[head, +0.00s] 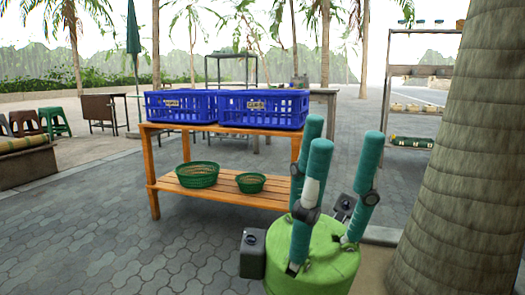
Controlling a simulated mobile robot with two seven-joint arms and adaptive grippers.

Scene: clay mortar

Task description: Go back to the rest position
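My own green body and teal arm links fill the lower middle right of the head view. The links stand nearly upright, close together. I cannot make out fingertips on either gripper. Whether either gripper is open or shut does not show, and I see nothing held. No clay mortar can be made out in this view.
A wooden two-level table (225,138) stands ahead. Two blue crates (180,106) (263,108) are on top, and two green baskets (197,175) (250,183) are below. A thick palm trunk (470,170) is close on the right. Paving (90,215) at left is clear.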

